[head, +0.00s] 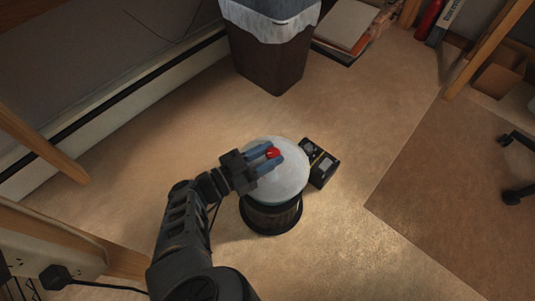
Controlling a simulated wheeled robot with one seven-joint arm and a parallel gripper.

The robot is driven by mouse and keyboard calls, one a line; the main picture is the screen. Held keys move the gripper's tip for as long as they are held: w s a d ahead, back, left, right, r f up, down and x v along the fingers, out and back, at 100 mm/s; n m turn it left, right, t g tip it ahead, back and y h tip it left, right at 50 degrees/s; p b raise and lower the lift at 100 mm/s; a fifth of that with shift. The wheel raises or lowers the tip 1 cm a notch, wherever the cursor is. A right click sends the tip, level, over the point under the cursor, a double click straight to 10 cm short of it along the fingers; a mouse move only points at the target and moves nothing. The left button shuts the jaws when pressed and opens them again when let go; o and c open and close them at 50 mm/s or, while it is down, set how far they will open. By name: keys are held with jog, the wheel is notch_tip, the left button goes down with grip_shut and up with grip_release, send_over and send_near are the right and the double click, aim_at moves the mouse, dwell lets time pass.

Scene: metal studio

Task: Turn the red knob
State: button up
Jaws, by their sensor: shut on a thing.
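The red knob (273,153) shows as a small red piece above the pale round top of a dark drum-like stand (285,185). My gripper (270,157) reaches in from the left over this top. Its two blue-grey fingers are shut on the red knob, one on each side. The knob's lower part and how it is mounted are hidden by the fingers. I cannot tell the knob's turn angle.
A dark bin with a liner (272,60) stands behind. A wooden leg (45,145) is at left. Chair feet (515,165) are at far right. Floor between is open.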

jog(key=shift+w+a, duration=0.1)
jog(key=shift+a, duration=0.25)
jog(key=o, duration=0.8)
jog(key=shift+o, duration=1.3)
jog(key=shift+d, duration=0.2)
